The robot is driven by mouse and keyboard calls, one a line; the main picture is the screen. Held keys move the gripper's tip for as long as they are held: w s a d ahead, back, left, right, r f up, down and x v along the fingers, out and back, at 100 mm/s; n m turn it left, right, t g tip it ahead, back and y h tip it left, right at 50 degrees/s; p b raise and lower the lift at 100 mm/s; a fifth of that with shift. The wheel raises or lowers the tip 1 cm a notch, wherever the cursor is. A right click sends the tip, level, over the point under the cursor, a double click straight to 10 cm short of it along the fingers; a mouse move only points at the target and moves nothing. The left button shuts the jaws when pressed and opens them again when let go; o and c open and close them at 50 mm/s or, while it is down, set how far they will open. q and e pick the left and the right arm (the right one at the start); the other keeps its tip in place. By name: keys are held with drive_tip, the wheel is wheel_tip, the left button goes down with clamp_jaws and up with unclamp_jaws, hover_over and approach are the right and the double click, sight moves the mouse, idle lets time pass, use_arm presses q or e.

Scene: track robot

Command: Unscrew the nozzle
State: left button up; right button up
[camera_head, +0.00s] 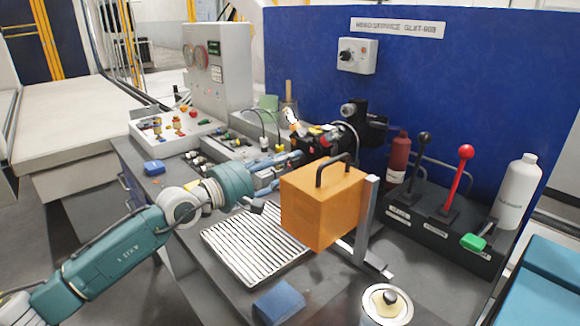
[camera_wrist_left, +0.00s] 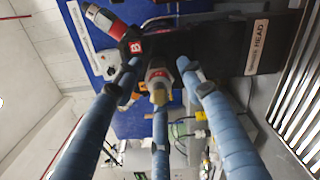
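My left gripper (camera_head: 296,156) reaches in from the left to the dark machine head at the back of the bench. Its three blue fingers also show in the left wrist view (camera_wrist_left: 162,80), spread apart with gaps between them. A small pale and yellowish nozzle-like part (camera_wrist_left: 158,86) lies between the fingertips in that view. I cannot tell whether any finger touches it. The black machine head (camera_wrist_left: 225,45) with a "HEAD" label is behind it. In the head view the fingertips and the nozzle area are partly hidden among the machine's parts. My right gripper does not show.
An orange case (camera_head: 318,212) with a black handle stands right of my left gripper, near a metal post (camera_head: 367,220). A slatted metal grate (camera_head: 250,248) lies below my left wrist. A lever box (camera_head: 440,235) and white bottle (camera_head: 516,192) stand at right.

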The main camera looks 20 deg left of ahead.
use_arm(q)
drive_tip(key=shift+f+m+b, duration=0.15)
drive_tip(key=shift+m+b, duration=0.85)
drive_tip(key=shift+b, duration=0.25)
drive_tip(key=shift+m+b, duration=0.7)
drive_tip(key=shift+b, duration=0.3)
drive_tip(key=shift+a+m+b, duration=0.2)
drive_tip(key=shift+m+b, duration=0.1)
drive_tip(key=shift+b, duration=0.2)
drive_tip(key=shift+m, duration=0.3)
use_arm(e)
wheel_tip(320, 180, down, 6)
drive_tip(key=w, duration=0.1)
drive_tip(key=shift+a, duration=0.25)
use_arm(q)
drive_tip(key=shift+m+b, duration=0.4)
drive_tip(key=shift+b, duration=0.5)
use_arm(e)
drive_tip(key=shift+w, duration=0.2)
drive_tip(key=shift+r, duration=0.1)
